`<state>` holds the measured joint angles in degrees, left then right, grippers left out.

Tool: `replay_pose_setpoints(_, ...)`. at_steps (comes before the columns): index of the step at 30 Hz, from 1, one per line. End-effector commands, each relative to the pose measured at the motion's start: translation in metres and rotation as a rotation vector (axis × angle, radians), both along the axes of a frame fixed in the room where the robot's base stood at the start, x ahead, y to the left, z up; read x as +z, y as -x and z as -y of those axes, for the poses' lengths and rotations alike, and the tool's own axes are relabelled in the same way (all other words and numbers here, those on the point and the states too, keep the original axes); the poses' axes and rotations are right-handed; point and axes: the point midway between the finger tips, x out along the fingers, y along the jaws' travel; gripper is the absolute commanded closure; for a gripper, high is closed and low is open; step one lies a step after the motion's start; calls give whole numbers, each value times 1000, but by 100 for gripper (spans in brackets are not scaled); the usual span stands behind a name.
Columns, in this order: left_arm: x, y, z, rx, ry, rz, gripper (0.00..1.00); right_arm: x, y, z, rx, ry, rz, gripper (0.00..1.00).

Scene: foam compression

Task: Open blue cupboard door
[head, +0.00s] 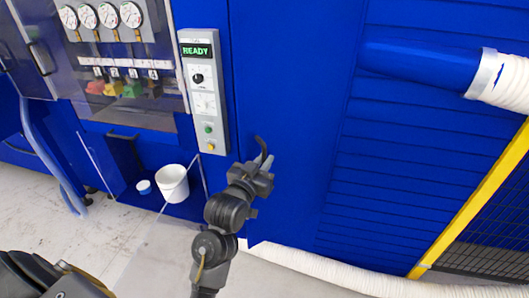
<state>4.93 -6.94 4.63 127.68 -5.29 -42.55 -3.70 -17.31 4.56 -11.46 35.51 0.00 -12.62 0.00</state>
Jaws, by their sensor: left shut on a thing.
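The blue cupboard door (290,90) is a tall, smooth panel in the middle of the head view, right of the grey control box. I see no clear gap along its left edge. A dark curved handle (261,146) stands out near that edge, low on the door. My left gripper (265,162) is at the handle and shut on it; the fingers hide the handle's lower part. My left arm reaches up to it from below. My right gripper is not in view.
A control box (205,95) reading READY is left of the door. Gauges (108,15), a white bucket (173,183) and a small blue-white cup (144,187) are further left. A white hose (330,272) lies along the floor below; a yellow frame (475,200) stands at right.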

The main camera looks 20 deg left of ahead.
Motion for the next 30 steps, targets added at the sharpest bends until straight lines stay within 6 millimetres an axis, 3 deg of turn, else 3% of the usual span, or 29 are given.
replay_pose_setpoints(14, 2, 3, 3, 4, -1, 5, 100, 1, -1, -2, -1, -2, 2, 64)
replay_pose_setpoints(15, 2, 3, 3, 4, -1, 5, 85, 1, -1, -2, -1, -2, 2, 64)
replay_pose_setpoints(18, 1, 3, 2, 4, -1, 4, 72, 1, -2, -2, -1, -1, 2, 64)
replay_pose_setpoints(30, -1, 12, 1, 6, -1, 2, 71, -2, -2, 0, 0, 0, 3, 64)
